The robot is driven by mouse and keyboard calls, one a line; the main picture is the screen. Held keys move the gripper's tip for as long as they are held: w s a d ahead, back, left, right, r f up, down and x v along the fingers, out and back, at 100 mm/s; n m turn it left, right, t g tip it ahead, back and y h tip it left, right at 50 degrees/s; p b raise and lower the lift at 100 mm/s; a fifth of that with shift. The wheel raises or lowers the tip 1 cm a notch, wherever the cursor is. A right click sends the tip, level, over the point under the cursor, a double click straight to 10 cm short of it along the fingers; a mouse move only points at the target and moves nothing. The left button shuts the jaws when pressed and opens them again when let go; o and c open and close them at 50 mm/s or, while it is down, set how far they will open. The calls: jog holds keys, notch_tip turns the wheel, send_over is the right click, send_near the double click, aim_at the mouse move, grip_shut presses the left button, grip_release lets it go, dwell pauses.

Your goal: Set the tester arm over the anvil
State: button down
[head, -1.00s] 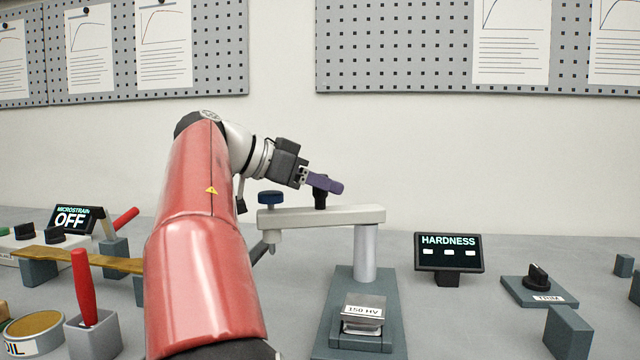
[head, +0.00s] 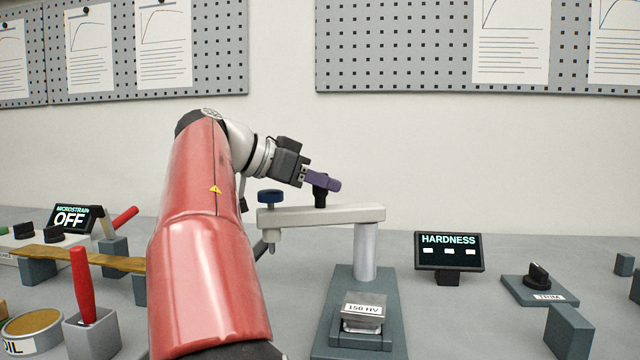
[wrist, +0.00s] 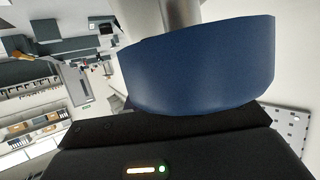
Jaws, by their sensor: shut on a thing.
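The tester arm (head: 340,214) is a pale beam on a silver column (head: 365,253). It points left, with a blue knob (head: 270,197) on top of its left end and a pointed tip below. The anvil (head: 360,338) stands in front of the column, below and right of that tip, and carries a block marked 150 HV (head: 362,311). The beam's end is not over it. My gripper (head: 322,183), with purple fingers, is shut on the black upright handle (head: 320,197) on the beam. A large blue surface fills the middle of the wrist view; I cannot tell what it is.
A HARDNESS display (head: 449,252) stands right of the column, with a black dial (head: 538,275) further right. At left are a red-handled tool in a grey holder (head: 92,333), an oil tin (head: 33,333) and a brass-coloured strip (head: 75,259). My arm hides part of the bench.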

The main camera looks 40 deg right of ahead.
jog(key=b, duration=0.2)
jog(key=s+f+n+t+b, duration=0.1)
jog(key=shift+a+t+b, duration=0.2)
jog(key=shift+t+b, duration=0.1)
jog(key=shift+b, duration=0.1)
jog(key=s+d+r+n+t+y+b, duration=0.1)
jog(key=s+n+t+y+b, duration=0.4)
jog(key=s+n+t, duration=0.3)
jog(key=shift+s+d+n+t+b, duration=0.2)
jog(key=shift+s+n+t+b, duration=0.25)
jog(key=shift+n+t, duration=1.9)
jog(key=shift+w+y, duration=0.1)
jog(key=shift+y, duration=0.2)
jog(key=c, duration=1.2)
grip_release()
